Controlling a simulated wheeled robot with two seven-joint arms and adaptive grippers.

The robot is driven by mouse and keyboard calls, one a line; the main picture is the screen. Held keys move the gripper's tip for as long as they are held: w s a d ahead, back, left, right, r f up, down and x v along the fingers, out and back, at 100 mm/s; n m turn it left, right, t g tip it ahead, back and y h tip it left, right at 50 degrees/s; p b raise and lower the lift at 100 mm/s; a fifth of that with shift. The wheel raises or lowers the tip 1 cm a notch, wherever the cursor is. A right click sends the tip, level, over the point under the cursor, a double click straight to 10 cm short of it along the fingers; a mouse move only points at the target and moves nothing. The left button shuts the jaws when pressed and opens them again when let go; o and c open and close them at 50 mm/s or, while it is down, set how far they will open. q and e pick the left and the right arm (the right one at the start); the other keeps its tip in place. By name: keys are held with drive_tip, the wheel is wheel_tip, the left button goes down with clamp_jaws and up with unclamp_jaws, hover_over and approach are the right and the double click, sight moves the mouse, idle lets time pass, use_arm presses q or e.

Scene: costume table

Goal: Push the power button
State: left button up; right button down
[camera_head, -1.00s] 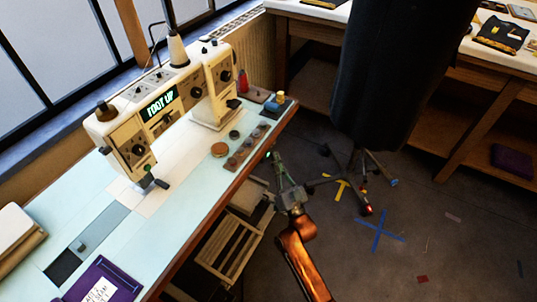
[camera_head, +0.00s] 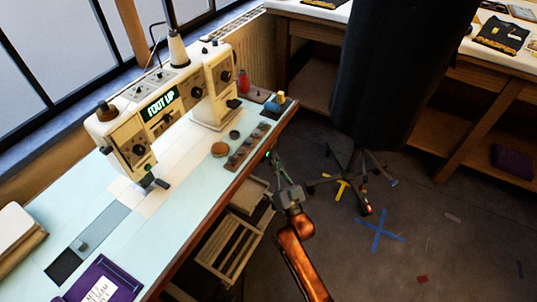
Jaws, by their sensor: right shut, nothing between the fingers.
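A cream sewing machine (camera_head: 133,121) stands on the pale blue table (camera_head: 184,217) at the left. Its green display (camera_head: 163,103) reads "FOOT UP". Dark knobs show on its front, and I cannot tell which control is the power button. My right gripper (camera_head: 272,157) is shut and empty. It is off the table's right edge, to the right of the small round items, and does not appear to touch anything. My left gripper is not in view.
Several small round items (camera_head: 219,150) and a red bottle (camera_head: 243,81) are near the machine's right end. A purple folder (camera_head: 126,281) lies at the front. A dark dress form (camera_head: 388,80) stands on the right. A wooden rack (camera_head: 232,248) is below the table edge.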

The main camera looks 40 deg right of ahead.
drive_tip(key=shift+s, duration=0.1)
drive_tip(key=shift+s+d+p, duration=0.35)
drive_tip(key=shift+s+p, duration=0.1)
drive_tip(key=shift+s, duration=0.3)
drive_tip(key=shift+s, duration=0.1)
drive_tip(key=s, duration=0.1)
drive_tip(key=s+d+p, duration=0.1)
drive_tip(key=s, duration=0.1)
drive_tip(key=s+d+p, duration=0.1)
drive_tip(key=s, duration=0.1)
drive_tip(key=shift+s+d, duration=0.15)
drive_tip(key=shift+s, duration=0.05)
